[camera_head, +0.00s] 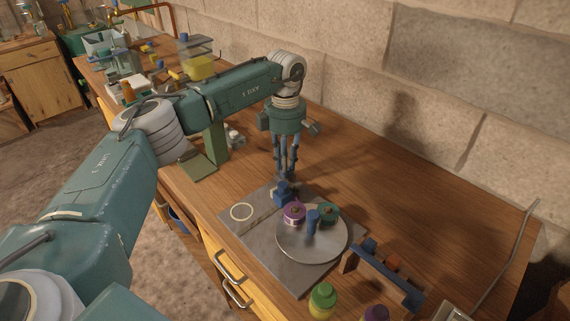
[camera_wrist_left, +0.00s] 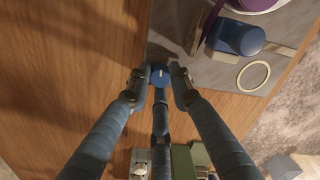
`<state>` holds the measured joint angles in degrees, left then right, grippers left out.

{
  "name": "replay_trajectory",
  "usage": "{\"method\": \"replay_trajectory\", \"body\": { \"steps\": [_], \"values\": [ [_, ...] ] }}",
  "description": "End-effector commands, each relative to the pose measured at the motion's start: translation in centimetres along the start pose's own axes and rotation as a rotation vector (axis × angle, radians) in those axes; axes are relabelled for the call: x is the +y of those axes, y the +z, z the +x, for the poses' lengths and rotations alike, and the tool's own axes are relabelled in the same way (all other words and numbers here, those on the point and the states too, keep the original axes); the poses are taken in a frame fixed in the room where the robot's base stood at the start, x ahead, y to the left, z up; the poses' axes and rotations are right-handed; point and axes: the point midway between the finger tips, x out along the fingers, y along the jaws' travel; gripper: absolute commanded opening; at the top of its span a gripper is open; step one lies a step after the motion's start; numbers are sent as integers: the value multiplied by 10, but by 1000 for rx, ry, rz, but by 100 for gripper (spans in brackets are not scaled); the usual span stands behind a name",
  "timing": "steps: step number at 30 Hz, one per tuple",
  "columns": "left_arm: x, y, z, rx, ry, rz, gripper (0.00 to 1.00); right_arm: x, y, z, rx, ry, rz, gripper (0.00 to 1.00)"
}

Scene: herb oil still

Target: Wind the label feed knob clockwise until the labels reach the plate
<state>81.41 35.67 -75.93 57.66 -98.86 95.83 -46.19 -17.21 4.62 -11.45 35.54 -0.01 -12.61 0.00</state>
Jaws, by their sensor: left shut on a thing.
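My left gripper (camera_head: 285,176) points down at the back edge of the grey plate (camera_head: 262,222). Its fingers are shut on a small round blue knob, which shows in the left wrist view (camera_wrist_left: 158,76) with a pale line on its top. In the head view the knob is mostly hidden by the fingers. A blue block (camera_head: 283,195) sits just in front of it and also shows in the left wrist view (camera_wrist_left: 240,37). A pale ring (camera_head: 241,211) marks the plate on the left. My right gripper is out of view.
A wooden rack (camera_head: 380,272) and a green-capped bottle (camera_head: 323,300) stand in front. The bench at right is mostly clear up to the block wall.

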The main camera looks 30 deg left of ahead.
Motion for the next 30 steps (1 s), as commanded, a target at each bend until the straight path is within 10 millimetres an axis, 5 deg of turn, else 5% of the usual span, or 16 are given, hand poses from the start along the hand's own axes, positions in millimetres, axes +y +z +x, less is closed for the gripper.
{"method": "replay_trajectory", "body": {
  "steps": [13,14,16,25,30],
  "values": [
    [3,1,-5,-5,12,6,0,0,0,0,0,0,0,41],
    [3,1,-5,-5,12,6,27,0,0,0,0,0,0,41],
    [3,1,-4,-5,10,6,40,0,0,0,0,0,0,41],
    [1,0,-3,-2,4,7,40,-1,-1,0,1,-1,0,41],
    [2,1,-20,-3,6,7,40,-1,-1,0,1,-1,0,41]
  ]
}}
